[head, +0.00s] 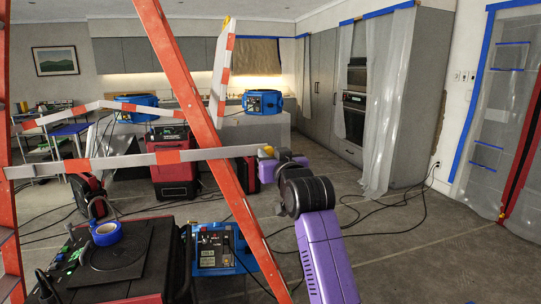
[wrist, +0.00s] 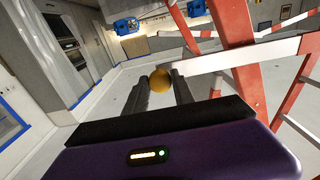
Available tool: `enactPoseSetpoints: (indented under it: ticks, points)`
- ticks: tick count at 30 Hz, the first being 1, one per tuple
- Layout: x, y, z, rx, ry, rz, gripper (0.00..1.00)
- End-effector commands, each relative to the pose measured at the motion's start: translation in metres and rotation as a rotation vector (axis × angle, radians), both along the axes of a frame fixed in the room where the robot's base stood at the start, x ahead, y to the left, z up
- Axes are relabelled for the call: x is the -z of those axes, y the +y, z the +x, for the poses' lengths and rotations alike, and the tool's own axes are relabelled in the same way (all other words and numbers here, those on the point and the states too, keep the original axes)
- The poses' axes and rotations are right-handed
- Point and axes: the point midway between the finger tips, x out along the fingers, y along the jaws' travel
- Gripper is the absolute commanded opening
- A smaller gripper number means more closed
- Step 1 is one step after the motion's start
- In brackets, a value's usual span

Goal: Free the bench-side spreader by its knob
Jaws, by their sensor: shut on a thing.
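The spreader bar (head: 200,155), white with orange bands, runs nearly level across the orange stepladder (head: 190,70). Its right end carries a yellow knob (head: 268,149). My gripper (head: 271,154) is at that knob, at the end of my purple arm. In the wrist view the knob (wrist: 161,86) sits between the two dark fingers of my gripper (wrist: 162,88), which are shut on it. The white bar (wrist: 225,53) runs off to the right from behind the knob. The fingers partly hide the knob in the head view.
Another striped bar (head: 100,105) forms a shallow peak at the left, and one stands upright (head: 222,75). Blue machines (head: 215,250) and a black-topped case (head: 110,255) with blue tape crowd the lower left. Cables cross the floor; open floor (head: 400,255) lies at right.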

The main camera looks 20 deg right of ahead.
Motion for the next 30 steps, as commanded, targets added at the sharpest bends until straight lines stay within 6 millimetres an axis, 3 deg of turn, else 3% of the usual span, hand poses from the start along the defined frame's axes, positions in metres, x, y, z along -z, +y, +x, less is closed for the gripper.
enactPoseSetpoints:
  ticks: [5, 14, 24, 25, 28, 30]
  points:
    - [0.003, 0.000, 0.000, 0.000, 0.002, 0.006, 0.00]
    - [0.044, 0.005, 0.000, -0.001, 0.005, 0.226, 0.00]
    - [0.047, 0.006, 0.000, 0.000, 0.008, 0.261, 0.00]
    - [0.047, 0.006, 0.000, 0.000, 0.008, 0.261, 0.32]
    - [0.046, 0.006, 0.000, 0.000, 0.007, 0.260, 0.52]
    - [0.045, 0.006, 0.000, 0.000, 0.006, 0.260, 0.52]
